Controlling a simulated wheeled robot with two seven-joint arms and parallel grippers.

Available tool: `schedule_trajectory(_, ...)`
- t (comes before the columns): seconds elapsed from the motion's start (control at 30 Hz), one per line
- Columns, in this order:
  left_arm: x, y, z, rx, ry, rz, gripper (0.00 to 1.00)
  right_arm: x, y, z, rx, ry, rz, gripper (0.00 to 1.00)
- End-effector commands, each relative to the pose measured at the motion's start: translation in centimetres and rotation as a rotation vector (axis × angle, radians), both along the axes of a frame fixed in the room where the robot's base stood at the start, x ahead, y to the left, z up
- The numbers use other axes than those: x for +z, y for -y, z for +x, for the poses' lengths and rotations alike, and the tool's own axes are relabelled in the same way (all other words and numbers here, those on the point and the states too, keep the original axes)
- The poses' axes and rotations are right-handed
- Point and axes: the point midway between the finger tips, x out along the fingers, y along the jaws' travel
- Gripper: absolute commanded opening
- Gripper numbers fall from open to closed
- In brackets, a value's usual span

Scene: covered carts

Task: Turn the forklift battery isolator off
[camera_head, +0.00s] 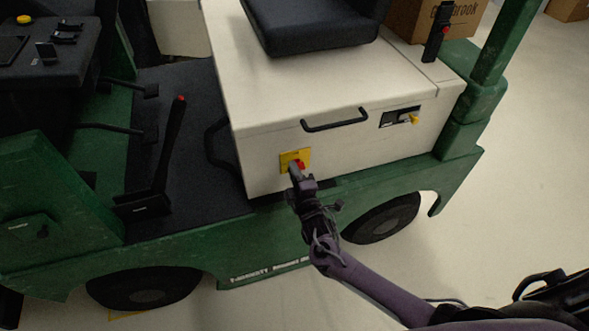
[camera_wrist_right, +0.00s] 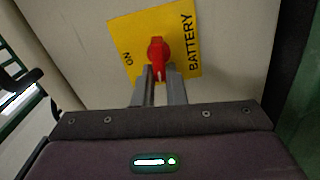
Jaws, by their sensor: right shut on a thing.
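The battery isolator is a red rotary knob (camera_wrist_right: 158,52) on a yellow plate (camera_wrist_right: 183,28) marked "ON" and "BATTERY" in the right wrist view. In the head view the yellow plate (camera_head: 287,158) is on the cream side panel of the green forklift, with the red knob (camera_head: 301,165) partly covered by my gripper. My right gripper (camera_head: 297,174) is at the knob; in the wrist view its two fingers (camera_wrist_right: 158,78) are closed on it. The knob's narrow end with a pale mark points down toward the gripper. My left gripper is not in view.
A black handle (camera_head: 335,120) and a small panel with a yellow key-like part (camera_head: 413,119) are to the right on the cream cover (camera_head: 300,85). The black seat (camera_head: 315,25) is above. A red-tipped lever (camera_head: 170,145) stands left. Open floor lies at right.

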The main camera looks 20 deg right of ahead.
Motion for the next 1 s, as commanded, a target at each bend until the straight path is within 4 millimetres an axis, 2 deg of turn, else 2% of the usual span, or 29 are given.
schedule_trajectory(0.4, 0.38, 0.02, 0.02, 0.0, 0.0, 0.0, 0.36, -0.35, -0.04, -0.03, 0.0, 0.003, -0.158, 0.0)
schedule_trajectory(0.9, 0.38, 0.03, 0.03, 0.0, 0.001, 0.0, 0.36, -0.44, -0.06, -0.05, 0.001, 0.003, -0.171, 0.0)
schedule_trajectory(0.93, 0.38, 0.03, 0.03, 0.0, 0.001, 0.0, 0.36, -0.44, -0.05, -0.05, 0.001, 0.003, -0.171, 0.15)
schedule_trajectory(1.0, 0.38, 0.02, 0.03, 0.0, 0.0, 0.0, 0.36, -0.43, -0.04, -0.05, 0.001, 0.003, -0.171, 0.24)
